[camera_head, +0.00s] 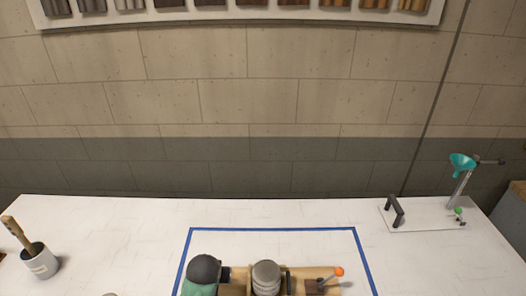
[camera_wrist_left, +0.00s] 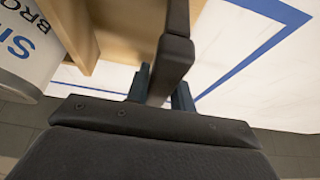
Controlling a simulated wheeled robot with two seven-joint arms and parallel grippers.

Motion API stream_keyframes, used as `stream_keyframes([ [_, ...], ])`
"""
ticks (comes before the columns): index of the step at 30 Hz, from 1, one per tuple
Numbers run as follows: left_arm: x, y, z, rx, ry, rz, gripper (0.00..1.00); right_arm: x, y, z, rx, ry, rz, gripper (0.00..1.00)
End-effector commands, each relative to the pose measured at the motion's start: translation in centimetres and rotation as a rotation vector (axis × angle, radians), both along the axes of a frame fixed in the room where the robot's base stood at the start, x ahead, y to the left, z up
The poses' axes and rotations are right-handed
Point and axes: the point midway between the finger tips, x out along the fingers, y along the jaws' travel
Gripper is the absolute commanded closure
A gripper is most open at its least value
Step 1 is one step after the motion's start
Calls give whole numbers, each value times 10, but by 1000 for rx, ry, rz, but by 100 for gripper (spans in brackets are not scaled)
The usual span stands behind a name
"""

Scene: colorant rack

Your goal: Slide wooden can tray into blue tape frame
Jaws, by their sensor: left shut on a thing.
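The blue tape frame (camera_head: 272,229) is a thin outline on the white table, with its front part outside the head view. The wooden tray (camera_head: 240,274) lies at the bottom of the head view, between the frame's side strips and apart from its back strip. The tray carries a grey-lidded can (camera_head: 266,277) and a dark round-topped green item (camera_head: 204,270). In the left wrist view my left gripper (camera_wrist_left: 161,90) is shut on a dark upright bar (camera_wrist_left: 175,48), which looks like the tray's handle. My right gripper is not in view.
A cup with a brush (camera_head: 40,262) stands at the left. A funnel stand (camera_head: 460,185) and a plate with a black handle (camera_head: 397,211) are at the back right. An orange ball-ended stick (camera_head: 338,271) is at the tray's right. Table behind the frame is clear.

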Motion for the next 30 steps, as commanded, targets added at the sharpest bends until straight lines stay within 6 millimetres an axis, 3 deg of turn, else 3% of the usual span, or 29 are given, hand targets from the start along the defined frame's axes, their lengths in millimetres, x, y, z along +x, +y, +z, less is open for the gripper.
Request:
stream_keyframes([
  [30,43,0,1,0,-1,1,100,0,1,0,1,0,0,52],
])
